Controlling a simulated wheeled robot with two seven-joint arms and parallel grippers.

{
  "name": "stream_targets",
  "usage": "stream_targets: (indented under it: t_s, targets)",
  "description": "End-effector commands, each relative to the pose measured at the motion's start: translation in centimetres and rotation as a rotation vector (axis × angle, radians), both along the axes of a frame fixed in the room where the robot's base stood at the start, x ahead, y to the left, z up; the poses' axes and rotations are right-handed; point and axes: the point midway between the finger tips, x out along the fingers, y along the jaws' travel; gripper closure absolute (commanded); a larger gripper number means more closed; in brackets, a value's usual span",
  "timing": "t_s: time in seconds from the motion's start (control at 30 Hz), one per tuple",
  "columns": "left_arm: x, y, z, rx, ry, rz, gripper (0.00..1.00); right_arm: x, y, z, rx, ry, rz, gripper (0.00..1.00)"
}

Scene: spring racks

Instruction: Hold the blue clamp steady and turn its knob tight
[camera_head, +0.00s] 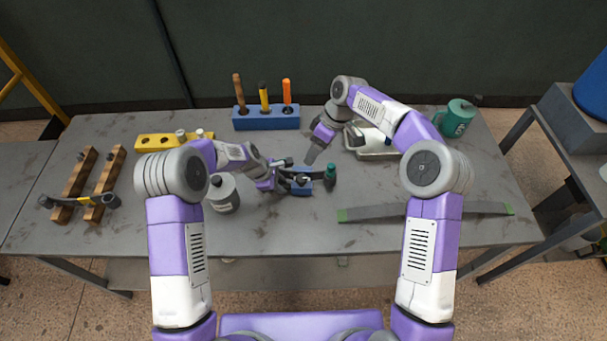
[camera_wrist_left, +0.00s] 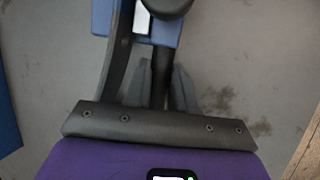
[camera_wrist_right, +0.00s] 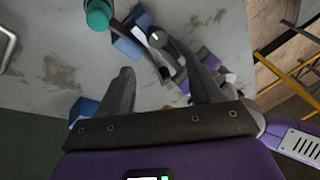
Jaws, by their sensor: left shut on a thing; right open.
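The blue clamp (camera_head: 302,185) has a blue body, dark bars and a green knob (camera_head: 331,170) at its right end. It is near the middle of the grey table. My left gripper (camera_head: 283,178) is shut on a dark bar of the clamp; its narrow-set fingers (camera_wrist_left: 161,82) show in the left wrist view, with the blue body (camera_wrist_left: 166,30) just beyond them. My right gripper (camera_head: 313,155) is open and empty, above and behind the clamp. In the right wrist view the knob (camera_wrist_right: 98,14) is beyond and left of its open fingers (camera_wrist_right: 157,68), apart from them.
A blue block (camera_head: 266,120) with upright handled tools stands behind. A grey canister (camera_head: 223,194) stands left of the clamp. The table's front middle is clear.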

Motion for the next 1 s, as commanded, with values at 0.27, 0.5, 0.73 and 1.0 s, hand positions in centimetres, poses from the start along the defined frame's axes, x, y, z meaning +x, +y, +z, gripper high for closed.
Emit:
stream_targets:
  t_s: [0.27, 0.5, 0.73, 1.0]
  targets:
    - [0.0, 0.0, 0.0, 0.000, 0.000, 0.000, 1.00, 0.3, -0.4, 0.3, 0.066, -0.181, 0.489, 0.36]
    - [0.0, 0.0, 0.0, 0.000, 0.000, 0.000, 1.00, 0.4, -0.7, 0.6, 0.101, -0.279, 0.745, 0.36]
    - [0.0, 0.0, 0.0, 0.000, -0.001, 0.000, 1.00, 0.3, -0.3, -0.4, 0.109, -0.299, 0.803, 0.36]
    - [0.0, 0.0, 0.0, 0.000, -0.001, 0.000, 1.00, -0.4, 1.5, -5.2, 0.110, -0.295, 0.803, 0.36]
